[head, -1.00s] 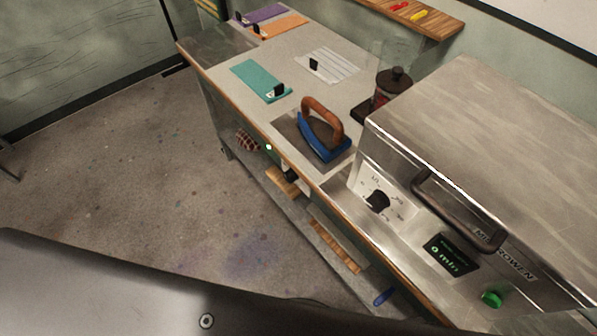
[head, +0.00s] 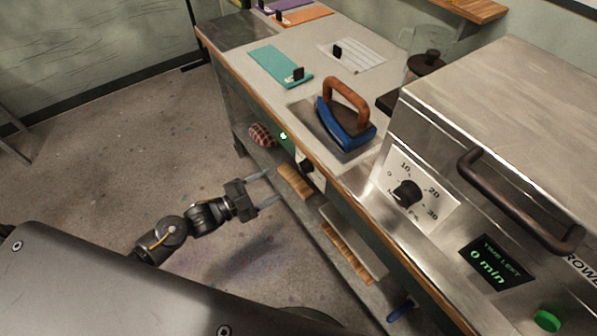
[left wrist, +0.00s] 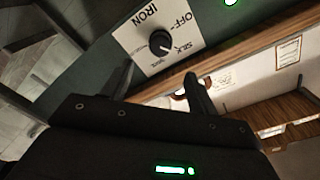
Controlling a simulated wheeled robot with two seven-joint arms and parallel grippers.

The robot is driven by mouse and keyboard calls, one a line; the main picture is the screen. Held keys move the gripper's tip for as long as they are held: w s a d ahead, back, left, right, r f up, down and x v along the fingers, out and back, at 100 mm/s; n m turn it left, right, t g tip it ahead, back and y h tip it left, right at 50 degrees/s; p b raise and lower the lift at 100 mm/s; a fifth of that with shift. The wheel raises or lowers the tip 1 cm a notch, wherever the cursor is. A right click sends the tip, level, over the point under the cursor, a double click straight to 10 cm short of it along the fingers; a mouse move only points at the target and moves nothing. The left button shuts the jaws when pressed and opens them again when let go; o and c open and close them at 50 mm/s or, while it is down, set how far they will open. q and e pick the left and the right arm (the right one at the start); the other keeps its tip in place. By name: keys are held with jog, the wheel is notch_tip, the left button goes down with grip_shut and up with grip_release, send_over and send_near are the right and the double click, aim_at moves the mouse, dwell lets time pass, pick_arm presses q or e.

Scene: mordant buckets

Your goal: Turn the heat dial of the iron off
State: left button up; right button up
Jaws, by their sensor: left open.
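The iron's heat dial (left wrist: 161,43) is a round black knob on a white plate marked IRON, OFF and SILK, on the counter's front. Its pale pointer mark seems to face the SILK side, not OFF. In the head view the dial (head: 307,169) shows small below the iron. The blue iron (head: 346,120) with a brown handle stands on its grey plate on the counter. My left gripper (head: 270,187) is open and empty, left of the dial and apart from it. In the left wrist view its fingertips (left wrist: 158,73) sit just below the dial. My right gripper is out of view.
A green light (head: 283,135) glows on the counter front near the dial. The steel press (head: 500,110) with its own timer dial (head: 406,193) stands at right. A lower shelf (head: 310,215) holds wooden blocks (head: 295,182) and a patterned bundle (head: 262,135). The floor left is clear.

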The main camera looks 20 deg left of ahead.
aim_at(301, 169)
pick_arm(q)
jog(key=p+x, duration=0.1)
jog(key=x, duration=0.8)
jog(key=shift+w+d, duration=0.1)
jog(key=shift+w, duration=0.05)
jog(key=shift+w+d+p, duration=0.3)
jog(key=shift+w+d, duration=0.2)
jog(key=shift+c, duration=0.2)
jog(key=c, duration=0.9)
jog(key=shift+c, duration=0.2)
